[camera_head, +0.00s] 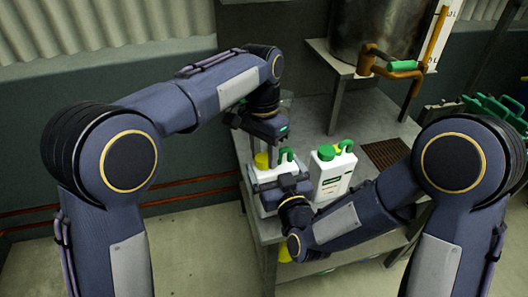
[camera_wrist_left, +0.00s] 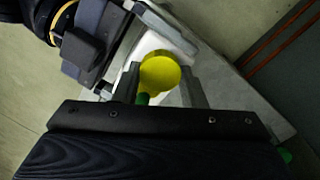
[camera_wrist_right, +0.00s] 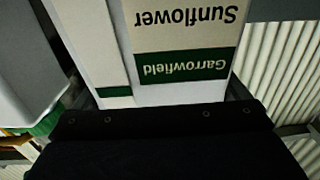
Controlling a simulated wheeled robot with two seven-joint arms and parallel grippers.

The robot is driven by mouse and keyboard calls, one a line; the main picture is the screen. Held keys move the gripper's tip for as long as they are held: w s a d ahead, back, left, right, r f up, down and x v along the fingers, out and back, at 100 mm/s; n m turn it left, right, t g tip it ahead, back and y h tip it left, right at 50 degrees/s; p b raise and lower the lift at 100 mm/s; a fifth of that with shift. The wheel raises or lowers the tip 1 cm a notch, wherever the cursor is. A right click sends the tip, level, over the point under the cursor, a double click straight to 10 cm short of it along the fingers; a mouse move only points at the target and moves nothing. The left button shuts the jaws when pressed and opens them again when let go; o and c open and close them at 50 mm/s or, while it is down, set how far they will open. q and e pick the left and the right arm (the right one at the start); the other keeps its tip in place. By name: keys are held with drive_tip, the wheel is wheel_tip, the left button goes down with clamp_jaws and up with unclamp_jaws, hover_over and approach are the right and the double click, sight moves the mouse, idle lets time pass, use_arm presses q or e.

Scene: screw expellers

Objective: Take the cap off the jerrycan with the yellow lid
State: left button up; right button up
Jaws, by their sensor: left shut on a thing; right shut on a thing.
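The white jerrycan (camera_head: 265,175) with the yellow lid stands upright on the grey table in the head view, partly hidden by my grippers. Its yellow cap (camera_head: 261,160) sits at the top, beside a green handle. In the left wrist view the cap (camera_wrist_left: 160,73) is between the two fingers of my left gripper (camera_wrist_left: 160,84), which comes from above and is shut on it. My right gripper (camera_head: 271,190) is shut on the can's body from the front. The right wrist view shows the can's white side and green label (camera_wrist_right: 183,62), upside down, between the fingers.
A second white jerrycan (camera_head: 331,173) with a green cap and handle stands just to the right. A yellow object (camera_head: 284,252) shows low by the table's front.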

sight(264, 155)
use_arm(q)
drive_tip(key=shift+r, duration=0.2)
use_arm(e)
drive_tip(key=shift+f, duration=0.15)
use_arm(q)
drive_tip(key=shift+w+r, duration=0.15)
drive_tip(key=shift+r, duration=0.75)
drive_tip(key=shift+w+a+r, duration=0.1)
drive_tip(key=shift+w+r, duration=0.05)
drive_tip(key=shift+r, duration=0.85)
drive_tip(key=shift+w+a+r, duration=0.1)
drive_tip(key=shift+r, duration=0.9)
use_arm(e)
drive_tip(key=shift+d, duration=0.1)
drive_tip(key=o, duration=1.5)
use_arm(q)
drive_tip(key=shift+d+f, duration=0.1)
drive_tip(key=shift+f, duration=0.05)
